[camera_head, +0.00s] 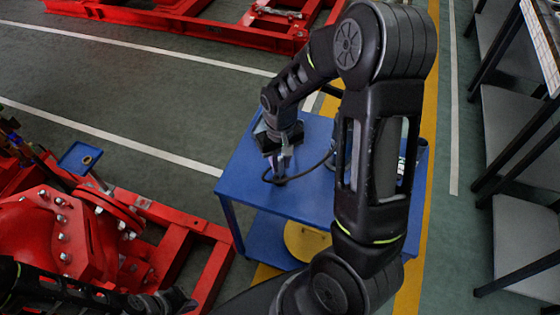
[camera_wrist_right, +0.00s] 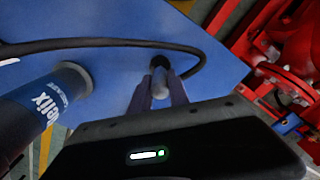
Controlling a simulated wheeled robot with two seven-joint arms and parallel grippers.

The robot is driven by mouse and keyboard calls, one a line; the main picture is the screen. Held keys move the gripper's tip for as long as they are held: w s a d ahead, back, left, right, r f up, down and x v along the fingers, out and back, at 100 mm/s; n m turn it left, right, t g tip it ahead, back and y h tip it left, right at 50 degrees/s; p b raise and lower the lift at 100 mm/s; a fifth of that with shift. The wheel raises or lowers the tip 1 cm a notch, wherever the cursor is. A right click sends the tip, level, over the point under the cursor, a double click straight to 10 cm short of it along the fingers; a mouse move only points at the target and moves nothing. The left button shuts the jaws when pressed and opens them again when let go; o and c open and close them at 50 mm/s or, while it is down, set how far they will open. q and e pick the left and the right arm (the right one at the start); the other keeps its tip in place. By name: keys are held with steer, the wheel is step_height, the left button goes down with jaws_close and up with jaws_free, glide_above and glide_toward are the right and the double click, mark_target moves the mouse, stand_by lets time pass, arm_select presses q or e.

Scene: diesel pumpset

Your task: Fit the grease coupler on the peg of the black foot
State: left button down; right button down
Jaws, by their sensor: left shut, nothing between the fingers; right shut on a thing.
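My right gripper (camera_head: 282,163) is low over the blue cart top (camera_head: 312,128). In the right wrist view its fingers (camera_wrist_right: 160,90) are shut on a small pale piece with a dark end, seemingly the grease coupler (camera_wrist_right: 159,70). A black hose (camera_wrist_right: 110,42) loops beside it, and also shows in the head view (camera_head: 308,174). Whether the coupler touches the cart top is unclear. I cannot make out the black foot or its peg. My left gripper (camera_head: 178,300) is shut and empty at the bottom left, near the red frame.
A dark blue cylinder with white lettering (camera_wrist_right: 45,108) is on the cart, left of my fingers in the wrist view. Red pump machinery (camera_head: 50,225) with a small blue plate (camera_head: 80,158) stands at the left. Grey shelves (camera_head: 518,130) stand at the right. My right arm hides part of the cart.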

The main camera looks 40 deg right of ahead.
mark_target(280, 168)
steer(key=shift+f+b, duration=1.15)
steer(key=shift+f, duration=0.35)
steer(key=shift+r, duration=0.1)
steer(key=c, duration=1.2)
jaws_free()
steer(key=shift+o, duration=0.2)
steer(key=shift+r, duration=3.9)
steer(key=shift+s, duration=0.1)
